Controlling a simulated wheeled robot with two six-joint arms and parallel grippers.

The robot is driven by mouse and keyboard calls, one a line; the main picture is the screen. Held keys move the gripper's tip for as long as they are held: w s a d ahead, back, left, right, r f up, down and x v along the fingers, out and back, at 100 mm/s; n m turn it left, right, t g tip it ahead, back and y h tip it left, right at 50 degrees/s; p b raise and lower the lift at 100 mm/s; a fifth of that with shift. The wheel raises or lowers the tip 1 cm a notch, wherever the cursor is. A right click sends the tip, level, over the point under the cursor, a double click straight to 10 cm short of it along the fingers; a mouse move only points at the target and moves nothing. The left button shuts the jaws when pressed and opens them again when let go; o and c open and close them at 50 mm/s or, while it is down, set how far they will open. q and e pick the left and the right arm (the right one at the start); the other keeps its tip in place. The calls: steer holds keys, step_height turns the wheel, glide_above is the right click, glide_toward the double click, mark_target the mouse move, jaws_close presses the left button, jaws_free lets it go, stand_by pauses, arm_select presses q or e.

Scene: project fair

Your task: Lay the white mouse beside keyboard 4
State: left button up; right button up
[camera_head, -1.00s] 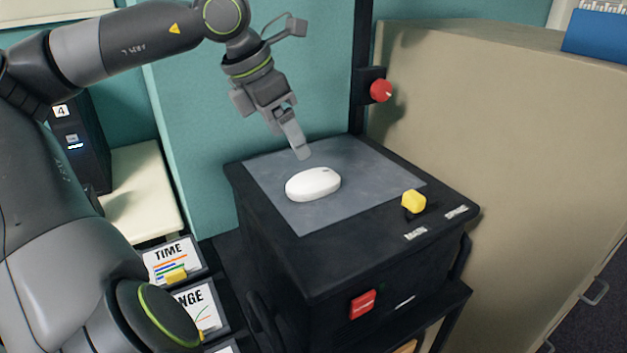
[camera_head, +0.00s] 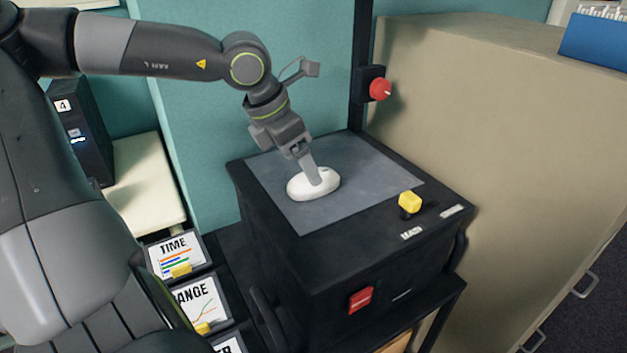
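The white mouse (camera_head: 299,188) lies on the grey top plate (camera_head: 375,184) of a black machine. My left gripper (camera_head: 316,180) points down at the mouse, its fingers overlapping the mouse's right half in the picture. Only one finger shows clearly, so I cannot tell whether it is open or shut, or whether it touches the mouse. My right gripper is not in view. No keyboard shows; a black box with a label "4" (camera_head: 63,105) stands at the left.
The machine carries a yellow knob (camera_head: 410,202) and a red switch (camera_head: 360,299). A red knob (camera_head: 380,89) is on the post behind. A beige cabinet (camera_head: 500,150) closes off the right. Chart cards, one marked "TIME" (camera_head: 172,245), stand at lower left.

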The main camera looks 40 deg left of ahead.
mark_target(305, 177)
arm_select(q)
steer(key=shift+x, duration=2.35)
steer(key=shift+s, duration=0.15)
steer(key=shift+c, duration=0.2)
steer(key=c, duration=1.1)
steer(key=shift+r+b, duration=0.4)
steer(key=shift+r, duration=4.55)
steer(key=shift+c, duration=0.2)
